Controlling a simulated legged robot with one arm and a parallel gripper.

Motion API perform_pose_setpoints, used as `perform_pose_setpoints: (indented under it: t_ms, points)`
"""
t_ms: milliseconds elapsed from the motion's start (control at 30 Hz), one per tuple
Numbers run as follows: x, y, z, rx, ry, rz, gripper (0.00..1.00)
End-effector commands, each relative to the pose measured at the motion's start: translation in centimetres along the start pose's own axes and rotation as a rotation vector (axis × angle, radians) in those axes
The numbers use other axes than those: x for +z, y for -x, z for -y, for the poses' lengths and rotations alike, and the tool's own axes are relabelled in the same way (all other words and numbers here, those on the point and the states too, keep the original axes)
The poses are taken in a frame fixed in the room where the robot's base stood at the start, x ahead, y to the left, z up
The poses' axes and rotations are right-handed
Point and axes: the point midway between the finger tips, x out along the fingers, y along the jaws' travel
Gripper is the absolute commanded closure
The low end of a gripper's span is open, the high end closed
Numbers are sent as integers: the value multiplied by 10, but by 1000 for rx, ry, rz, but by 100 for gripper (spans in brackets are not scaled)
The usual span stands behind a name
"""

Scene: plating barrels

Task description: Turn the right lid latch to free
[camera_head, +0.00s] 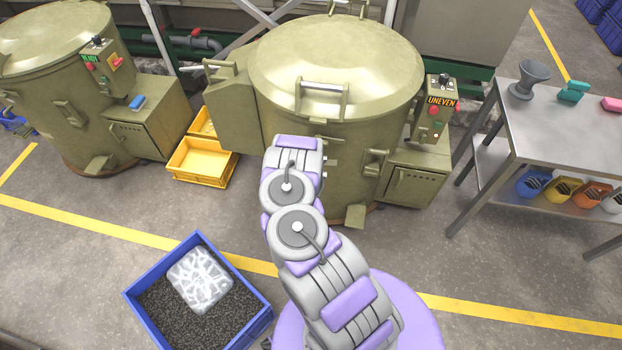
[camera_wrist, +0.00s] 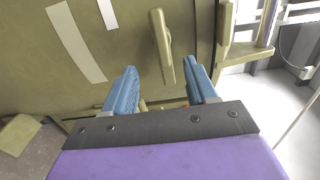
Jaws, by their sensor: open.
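The olive barrel (camera_head: 340,125) stands in the middle of the head view with its domed lid (camera_head: 335,55) down. A handle-like bracket (camera_head: 375,162) shows on the barrel's right front; I cannot tell whether it is the right lid latch. In the wrist view, a slim olive lever (camera_wrist: 162,47) stands almost upright against the olive surface, slightly tilted. My gripper (camera_wrist: 163,88) is open, its blue fingers apart and the lever ahead, between their lines. The fingers look clear of the lever. The head view hides the fingers behind my arm.
A control box marked UNEVEN (camera_head: 441,103) sits at the barrel's right. A metal table (camera_head: 570,125) stands further right. A yellow crate (camera_head: 203,162) and a second barrel (camera_head: 60,90) are left. A blue crate (camera_head: 237,267) of dark granules stands front left. Floor at front right is open.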

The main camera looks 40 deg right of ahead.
Motion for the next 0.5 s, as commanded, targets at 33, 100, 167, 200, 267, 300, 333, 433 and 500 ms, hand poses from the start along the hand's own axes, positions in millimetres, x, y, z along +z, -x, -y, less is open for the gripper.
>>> perform_pose_setpoints:
  t_ms: [33, 100, 167, 200, 267, 300, 333, 433, 500]
  points:
    - [1, 10, 0, 1, 1, 2, 43]
    - [0, 23, 0, 3, 1, 1, 43]
    - [0, 34, -1, 6, 1, 0, 43]
    - [1, 36, 0, 3, 1, 2, 43]
    - [2, 39, 0, 3, -1, 3, 43]
    - [2, 41, 0, 3, -1, 2, 43]
    - [3, 43, 0, 3, -1, 2, 43]
    - [3, 49, 0, 3, -2, 3, 43]
    - [2, 54, 0, 2, 0, 2, 43]
